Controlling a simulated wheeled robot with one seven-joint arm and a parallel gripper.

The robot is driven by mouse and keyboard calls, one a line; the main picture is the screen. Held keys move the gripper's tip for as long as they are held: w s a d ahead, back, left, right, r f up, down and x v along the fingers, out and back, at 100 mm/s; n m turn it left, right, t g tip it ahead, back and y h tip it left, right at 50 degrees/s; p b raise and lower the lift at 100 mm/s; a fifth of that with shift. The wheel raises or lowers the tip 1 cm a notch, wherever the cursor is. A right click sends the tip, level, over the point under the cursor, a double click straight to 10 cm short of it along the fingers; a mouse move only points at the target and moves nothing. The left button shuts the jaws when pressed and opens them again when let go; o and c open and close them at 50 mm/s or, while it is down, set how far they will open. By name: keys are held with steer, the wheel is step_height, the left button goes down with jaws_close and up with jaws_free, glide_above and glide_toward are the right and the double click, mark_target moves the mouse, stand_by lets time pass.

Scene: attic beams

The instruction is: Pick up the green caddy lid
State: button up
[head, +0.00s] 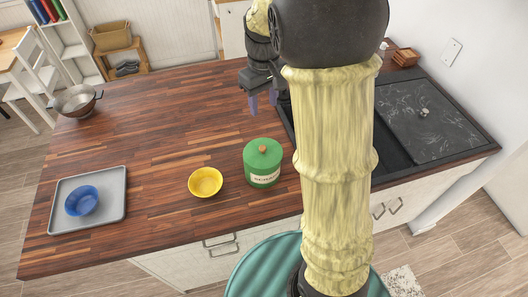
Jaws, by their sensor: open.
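The green caddy lid (257,152) with its small brown knob sits on the green caddy (264,178), which has a pale label on its front. The caddy stands on the wooden counter, just left of my arm. My gripper (262,102) is open and empty, above and behind the lid in the picture, with its two bluish fingertips pointing down. It is apart from the lid. Part of my gripper is hidden behind my arm.
A yellow bowl (205,182) stands left of the caddy. A grey tray (112,211) holding a blue bowl (82,201) lies at the left. A metal colander (75,101) is at the far left. A dark sink (392,152) lies right of my arm. The counter's middle is clear.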

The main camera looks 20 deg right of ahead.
steer(key=p, duration=0.3)
glide_above(263, 147)
step_height(263, 147, down, 12)
steer(key=shift+s+f, duration=0.1)
steer(key=shift+f, duration=0.05)
stand_by(0.4)
steer(key=shift+f+p, duration=1.55)
steer(key=shift+f, duration=1.05)
jaws_close()
